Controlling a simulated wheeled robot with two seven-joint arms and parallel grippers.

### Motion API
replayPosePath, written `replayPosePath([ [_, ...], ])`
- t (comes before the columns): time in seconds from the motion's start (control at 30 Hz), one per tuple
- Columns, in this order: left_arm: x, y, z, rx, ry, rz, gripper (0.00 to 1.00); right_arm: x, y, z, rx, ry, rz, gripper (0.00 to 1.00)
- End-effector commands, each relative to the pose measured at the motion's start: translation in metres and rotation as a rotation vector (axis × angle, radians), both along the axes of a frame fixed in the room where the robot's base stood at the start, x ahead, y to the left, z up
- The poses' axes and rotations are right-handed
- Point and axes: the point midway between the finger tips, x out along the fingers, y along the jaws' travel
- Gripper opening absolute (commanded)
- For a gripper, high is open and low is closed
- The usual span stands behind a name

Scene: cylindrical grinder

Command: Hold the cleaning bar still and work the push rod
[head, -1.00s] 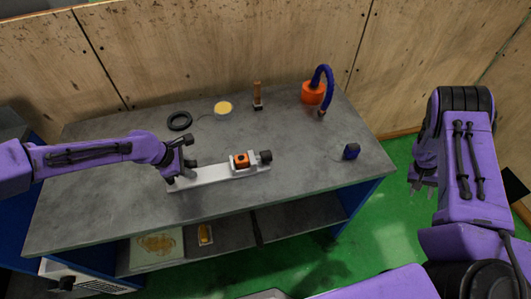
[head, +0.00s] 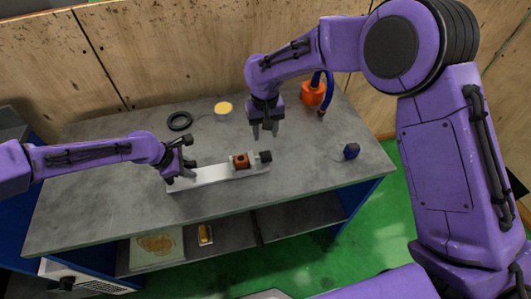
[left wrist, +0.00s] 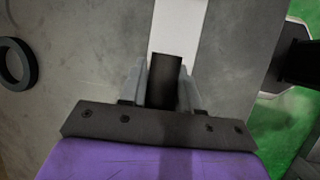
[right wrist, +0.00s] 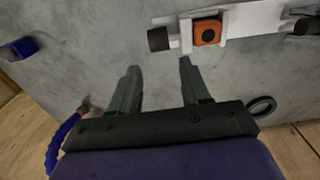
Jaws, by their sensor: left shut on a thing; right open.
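The cleaning bar (head: 215,173) is a long pale bar lying on the grey bench, with an orange block (head: 241,161) and a black knob (head: 265,156) at its right end. I cannot tell for certain which part is the push rod. My left gripper (head: 183,173) is shut on the bar's black left end (left wrist: 165,75), which sits between its fingers in the left wrist view. My right gripper (head: 265,131) is open and empty, pointing down above the bench behind the knob. In the right wrist view the knob (right wrist: 159,39) and orange block (right wrist: 208,32) lie beyond its fingertips, apart from them.
A black ring (head: 180,121) and a yellow-topped round dish (head: 223,108) stand at the back. A small dark blue object (head: 351,151) lies near the right edge. The bench front is clear.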

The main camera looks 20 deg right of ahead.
Motion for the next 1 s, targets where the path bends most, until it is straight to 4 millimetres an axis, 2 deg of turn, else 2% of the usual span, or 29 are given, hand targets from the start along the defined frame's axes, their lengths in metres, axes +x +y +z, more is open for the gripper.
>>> replayPosePath([
  [0.3,0.000,-0.001,0.001,-0.001,-0.001,-0.002,0.00,-0.001,-0.002,-0.075,0.000,0.005,-0.003,0.47],
  [0.4,0.000,-0.001,0.001,0.000,-0.001,-0.002,0.00,0.000,-0.002,-0.093,0.000,0.004,-0.003,0.47],
  [0.6,0.000,-0.001,0.001,0.000,-0.001,-0.002,0.00,0.000,-0.003,-0.110,0.000,0.001,-0.003,0.47],
  [0.83,0.000,-0.001,0.001,0.000,-0.002,-0.001,0.00,0.000,-0.003,-0.111,0.000,0.000,-0.003,0.47],
  [0.87,0.000,-0.001,0.001,0.000,-0.002,-0.001,0.00,0.000,-0.003,-0.111,0.000,0.000,-0.003,0.40],
  [0.9,0.000,-0.001,0.001,0.000,-0.002,-0.001,0.00,0.000,-0.003,-0.111,0.000,0.000,-0.003,0.27],
  [1.0,0.000,-0.001,0.001,-0.001,-0.002,-0.002,0.00,0.000,-0.003,-0.111,0.000,0.000,-0.003,0.00],
])
